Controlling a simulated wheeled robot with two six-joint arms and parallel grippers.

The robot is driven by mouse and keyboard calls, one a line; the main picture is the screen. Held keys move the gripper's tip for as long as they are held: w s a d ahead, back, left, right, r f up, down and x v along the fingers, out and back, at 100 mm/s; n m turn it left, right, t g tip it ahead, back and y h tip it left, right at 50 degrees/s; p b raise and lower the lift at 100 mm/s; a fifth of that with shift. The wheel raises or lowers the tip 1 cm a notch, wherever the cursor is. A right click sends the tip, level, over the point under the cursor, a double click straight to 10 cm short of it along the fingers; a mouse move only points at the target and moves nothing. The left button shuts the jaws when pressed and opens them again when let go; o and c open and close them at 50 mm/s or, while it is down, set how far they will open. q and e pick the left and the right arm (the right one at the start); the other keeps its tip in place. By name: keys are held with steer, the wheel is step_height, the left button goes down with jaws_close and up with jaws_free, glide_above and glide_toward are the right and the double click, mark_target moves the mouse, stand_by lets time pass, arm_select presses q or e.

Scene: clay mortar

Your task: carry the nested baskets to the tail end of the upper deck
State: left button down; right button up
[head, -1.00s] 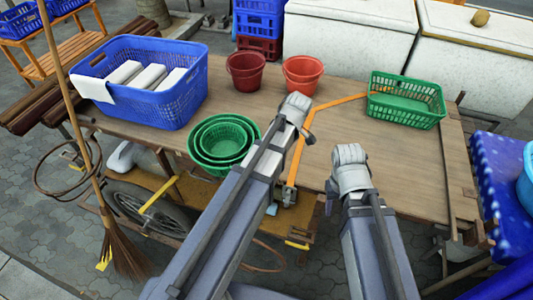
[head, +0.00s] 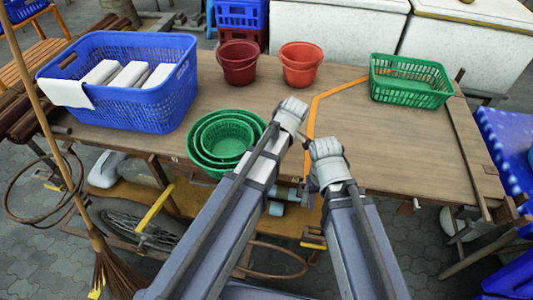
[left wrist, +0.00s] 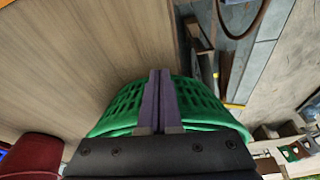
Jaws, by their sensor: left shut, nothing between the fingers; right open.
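The nested green baskets (head: 206,157) stand one inside another at the near edge of the upper deck (head: 400,150), left of my left arm. In the left wrist view the green basket (left wrist: 125,103) lies right behind my left gripper (left wrist: 162,100). Its two purple fingers are shut together with nothing between them; I cannot tell whether they touch the basket. In the head view the left fingers are hidden behind my forearm. My right gripper (head: 308,188) is near the deck's front edge, right of the baskets, partly covered by its wrist, open and apart from them.
A blue basket (head: 150,108) with white bundles stands at the deck's left. Two red buckets (head: 238,66) (head: 300,68) stand at the back. A green rectangular basket (head: 410,92) stands at the back right. An orange line (head: 335,89) crosses the deck; the board right of it is mostly clear.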

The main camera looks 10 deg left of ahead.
arm_select(q)
steer(key=shift+a, duration=0.3)
arm_select(e)
steer(key=shift+w+a, duration=0.1)
steer(key=shift+a, duration=0.3)
arm_select(q)
steer(key=shift+w+a, duration=0.15)
steer(key=shift+a, duration=0.9)
steer(key=shift+d, duration=0.1)
